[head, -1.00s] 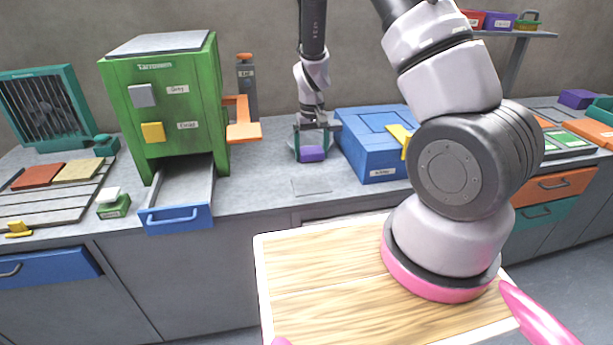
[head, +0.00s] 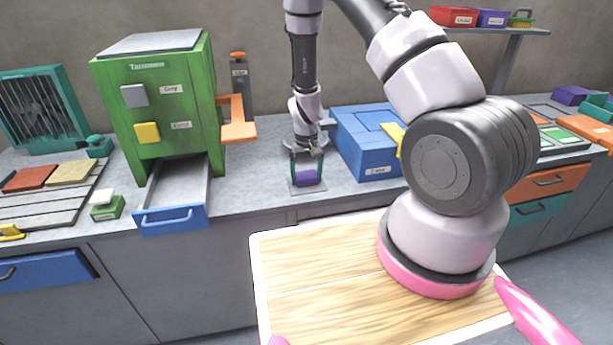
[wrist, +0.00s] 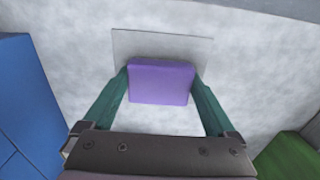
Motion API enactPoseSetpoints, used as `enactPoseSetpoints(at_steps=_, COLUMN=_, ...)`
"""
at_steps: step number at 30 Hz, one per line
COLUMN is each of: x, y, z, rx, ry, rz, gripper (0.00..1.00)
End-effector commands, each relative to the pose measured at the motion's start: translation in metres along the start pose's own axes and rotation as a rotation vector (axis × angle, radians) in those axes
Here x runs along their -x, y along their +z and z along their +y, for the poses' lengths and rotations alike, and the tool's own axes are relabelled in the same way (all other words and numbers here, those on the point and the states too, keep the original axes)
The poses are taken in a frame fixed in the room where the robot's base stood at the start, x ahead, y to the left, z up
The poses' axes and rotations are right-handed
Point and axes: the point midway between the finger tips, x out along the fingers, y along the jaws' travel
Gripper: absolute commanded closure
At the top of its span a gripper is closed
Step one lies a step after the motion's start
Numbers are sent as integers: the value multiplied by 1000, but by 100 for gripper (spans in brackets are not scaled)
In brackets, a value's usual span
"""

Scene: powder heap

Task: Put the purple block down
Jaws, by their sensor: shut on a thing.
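The purple block (head: 305,178) is between the two green fingers of my gripper (head: 306,172), low over the grey counter in front of the blue box. In the wrist view the block (wrist: 161,82) sits between the fingertips, which close on its two sides. A thin light-grey rectangular plate (wrist: 128,42) shows around and past the block; its edge also shows in the head view (head: 308,189). The block overlaps the plate in both views. I cannot tell whether it touches the plate or hangs just above it. The block's underside is hidden.
The blue box (head: 368,150) stands close to the right of my gripper. The green cabinet (head: 160,110) stands to the left, with an open drawer (head: 172,218) sticking out and an orange side shelf (head: 238,130). The counter (head: 245,185) between them is clear.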

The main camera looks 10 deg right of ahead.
Motion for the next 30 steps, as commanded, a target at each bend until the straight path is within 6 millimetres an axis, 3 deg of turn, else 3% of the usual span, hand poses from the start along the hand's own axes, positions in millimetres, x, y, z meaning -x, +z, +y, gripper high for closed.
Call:
enactPoseSetpoints(at_steps=2, x=-2, y=0, z=0, rx=0, ry=0, rz=-1, gripper=78)
enactPoseSetpoints(at_steps=3, x=-3, y=0, z=0, rx=0, ry=0, rz=-1, gripper=1)
enactPoseSetpoints(at_steps=12, x=-2, y=0, z=0, rx=0, ry=0, rz=-1, gripper=0)
enactPoseSetpoints(at_steps=16, x=9, y=-1, z=0, rx=0, ry=0, rz=2, gripper=0)
enactPoseSetpoints(at_steps=30, x=101, y=0, z=0, rx=1, ry=-1, rz=3, gripper=0)
